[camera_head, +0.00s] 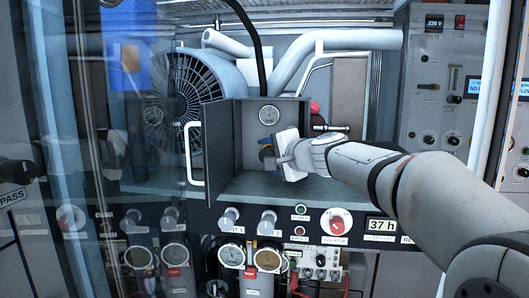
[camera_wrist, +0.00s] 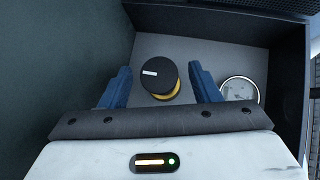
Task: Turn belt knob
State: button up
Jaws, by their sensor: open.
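The belt knob (camera_wrist: 158,77) is a round black knob with a white mark and a yellow base, on the back wall of a small grey box. In the wrist view it lies between the two blue fingers of my gripper (camera_wrist: 160,88), with a gap on each side. The fingers are apart and do not touch it. In the head view my gripper (camera_head: 268,157) reaches into the open box (camera_head: 238,130) from the right. There the knob is largely hidden by the gripper, and its label cannot be seen.
A round gauge (camera_wrist: 239,92) sits right of the knob inside the box; it also shows in the head view (camera_head: 269,115). The box's open door (camera_head: 217,150) stands at its left, beside a white handle (camera_head: 194,153). Below is a panel with knobs, gauges and a red isolator switch (camera_head: 337,223).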

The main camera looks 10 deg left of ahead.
aim_at(262, 156)
jog(key=shift+p+x, duration=0.5)
jog(key=shift+x, duration=1.65)
jog(key=shift+w+d, duration=0.1)
jog(key=shift+d, duration=0.05)
jog(key=shift+c, duration=0.4)
jog(key=c, duration=0.9)
jog(key=shift+f+b, duration=0.15)
jog(key=shift+b, duration=0.3)
